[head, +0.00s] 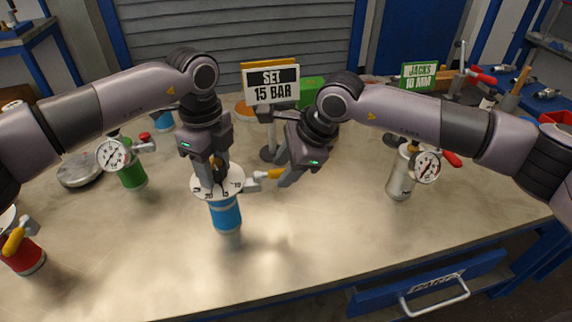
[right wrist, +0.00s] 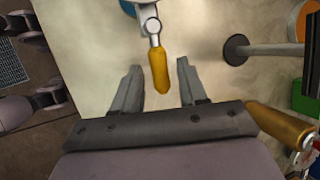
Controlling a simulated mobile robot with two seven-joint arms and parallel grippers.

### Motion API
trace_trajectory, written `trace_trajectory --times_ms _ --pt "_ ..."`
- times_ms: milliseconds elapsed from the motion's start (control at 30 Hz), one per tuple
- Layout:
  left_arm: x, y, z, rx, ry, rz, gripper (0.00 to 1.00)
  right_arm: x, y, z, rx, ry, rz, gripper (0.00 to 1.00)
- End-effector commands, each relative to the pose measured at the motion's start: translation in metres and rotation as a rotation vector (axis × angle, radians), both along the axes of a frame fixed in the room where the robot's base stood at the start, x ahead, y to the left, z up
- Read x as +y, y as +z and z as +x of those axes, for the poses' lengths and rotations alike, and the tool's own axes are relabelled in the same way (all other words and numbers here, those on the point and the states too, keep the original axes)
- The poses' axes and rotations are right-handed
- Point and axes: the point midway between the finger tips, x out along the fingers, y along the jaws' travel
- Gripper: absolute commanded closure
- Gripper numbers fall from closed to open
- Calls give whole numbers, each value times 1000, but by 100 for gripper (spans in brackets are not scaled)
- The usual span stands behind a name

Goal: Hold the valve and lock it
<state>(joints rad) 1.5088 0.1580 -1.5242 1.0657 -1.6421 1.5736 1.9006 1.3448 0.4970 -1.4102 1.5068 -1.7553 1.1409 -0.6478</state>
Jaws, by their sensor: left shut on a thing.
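The blue vessel (head: 226,214) stands upright on the bench in the head view, with a white numbered dial plate (head: 204,192) on top. My left gripper (head: 217,180) comes down from above and is shut on the valve at the middle of this plate, whose grasped part is mostly hidden by the fingers. A yellow-handled lever (head: 268,174) sticks out to the right from the valve. My right gripper (right wrist: 158,82) is open, with the yellow lever handle (right wrist: 160,70) between its fingers in the right wrist view. A gap shows on both sides of the handle.
A "SET 15 BAR" sign (head: 271,86) stands behind the grippers. A green vessel with a gauge (head: 113,154) is at left, a red vessel (head: 24,258) at front left, and a pale vessel (head: 399,182) at right. The bench front is clear.

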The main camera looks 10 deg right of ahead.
Motion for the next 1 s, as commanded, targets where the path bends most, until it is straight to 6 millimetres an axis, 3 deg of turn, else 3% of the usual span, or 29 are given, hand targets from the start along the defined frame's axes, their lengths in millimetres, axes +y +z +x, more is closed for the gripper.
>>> trace_trajectory --times_ms 33,100,133,567,1000 --pt "0 1 1 -3 0 -2 100 0 0 0 0 0 0 76" --pt "0 1 1 -2 0 -1 100 0 0 0 0 0 0 98" --pt "0 1 1 -2 0 -1 100 0 1 0 0 0 0 100" --pt "0 1 0 -2 0 -1 100 1 1 -4 0 -57 -1 100" --pt "0 1 0 -1 0 -1 100 8 1 -22 -1 -396 -2 100"
